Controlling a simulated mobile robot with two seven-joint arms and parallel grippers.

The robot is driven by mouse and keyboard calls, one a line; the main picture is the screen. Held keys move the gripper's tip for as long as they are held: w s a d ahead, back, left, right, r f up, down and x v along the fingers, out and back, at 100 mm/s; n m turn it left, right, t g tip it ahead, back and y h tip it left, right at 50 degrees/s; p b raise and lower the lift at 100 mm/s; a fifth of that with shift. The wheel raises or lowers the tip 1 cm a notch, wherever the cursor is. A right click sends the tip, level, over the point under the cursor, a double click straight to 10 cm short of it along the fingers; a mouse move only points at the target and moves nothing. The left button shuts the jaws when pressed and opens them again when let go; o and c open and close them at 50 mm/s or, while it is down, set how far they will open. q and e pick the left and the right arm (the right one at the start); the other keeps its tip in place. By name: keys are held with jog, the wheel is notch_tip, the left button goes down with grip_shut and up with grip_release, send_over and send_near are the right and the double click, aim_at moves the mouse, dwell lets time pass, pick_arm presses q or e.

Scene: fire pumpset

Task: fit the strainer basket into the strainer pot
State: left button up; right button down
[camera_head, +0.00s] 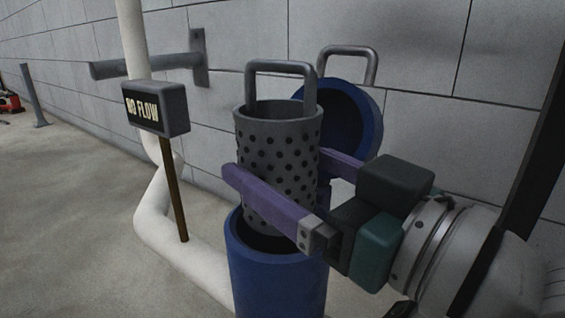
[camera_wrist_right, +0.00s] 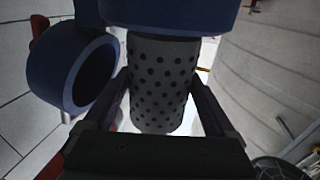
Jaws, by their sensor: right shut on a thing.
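The grey perforated strainer basket (camera_head: 277,150) has an arched handle and is upright over the mouth of the blue strainer pot (camera_head: 262,285). Its lower end appears to be just inside the rim. My right gripper (camera_head: 278,178) is shut on the basket, with one purple finger on each side of it. In the right wrist view the basket (camera_wrist_right: 158,85) sits between both fingers, beside the blue pot (camera_wrist_right: 170,14). The blue lid (camera_head: 352,122) with its own handle stands open behind the basket. My left gripper is in neither view.
A white pipe (camera_head: 153,215) runs down and along the floor to the left of the pot. A "NO FLOW" sign (camera_head: 156,107) on a brown post stands left of the basket. A grey block wall with a bracket (camera_head: 197,60) is behind. Open floor lies at the left.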

jog(key=shift+f+b, duration=0.9)
jog(key=shift+f, duration=0.2)
jog(key=shift+f+b, duration=1.25)
jog(key=shift+f, duration=0.4)
grip_release()
jog(key=shift+f, duration=0.15)
jog(key=shift+f, duration=0.1)
